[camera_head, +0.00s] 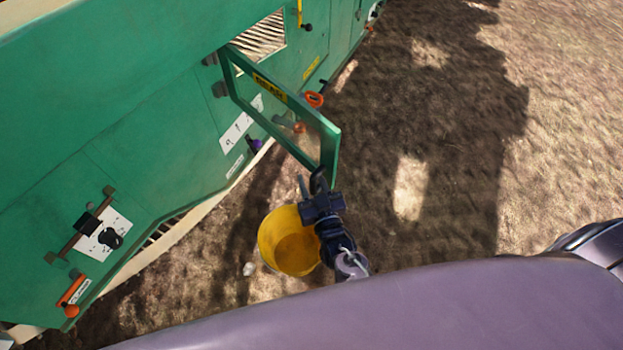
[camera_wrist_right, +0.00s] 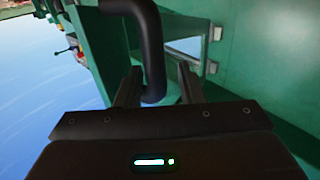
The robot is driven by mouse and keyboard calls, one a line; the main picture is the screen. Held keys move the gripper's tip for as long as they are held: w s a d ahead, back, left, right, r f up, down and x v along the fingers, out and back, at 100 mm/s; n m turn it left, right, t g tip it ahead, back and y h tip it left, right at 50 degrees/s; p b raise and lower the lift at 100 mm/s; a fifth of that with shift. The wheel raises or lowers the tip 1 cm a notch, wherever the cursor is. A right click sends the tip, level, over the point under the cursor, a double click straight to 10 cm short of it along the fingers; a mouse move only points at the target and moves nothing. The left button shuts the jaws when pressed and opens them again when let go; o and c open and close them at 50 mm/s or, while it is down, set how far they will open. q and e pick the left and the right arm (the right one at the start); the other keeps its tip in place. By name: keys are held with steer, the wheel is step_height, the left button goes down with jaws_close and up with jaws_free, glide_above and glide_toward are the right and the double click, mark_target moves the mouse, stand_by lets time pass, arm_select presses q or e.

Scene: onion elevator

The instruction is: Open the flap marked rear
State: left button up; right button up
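The flap marked REAR (camera_head: 283,118) is a green framed panel with a yellow REAR label (camera_head: 270,88). It stands swung out from the green machine, hinged at its upper left, with an opening behind it. My right gripper (camera_head: 312,184) is at the flap's outer lower corner, by its dark handle (camera_head: 320,178). In the right wrist view the black bent handle (camera_wrist_right: 153,60) runs between the two fingers (camera_wrist_right: 158,88). The fingers stand apart around it, with a gap visible on the right side. My left gripper is not in view.
The green machine wall (camera_head: 130,110) fills the left, with an orange-handled lever (camera_head: 72,292) and a black latch (camera_head: 97,225). A yellow bucket (camera_head: 289,240) stands beside my right gripper. Bare brown ground (camera_head: 440,190) lies open to the right.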

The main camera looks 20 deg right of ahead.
steer(key=s, duration=0.7)
steer(key=shift+s+d, duration=0.2)
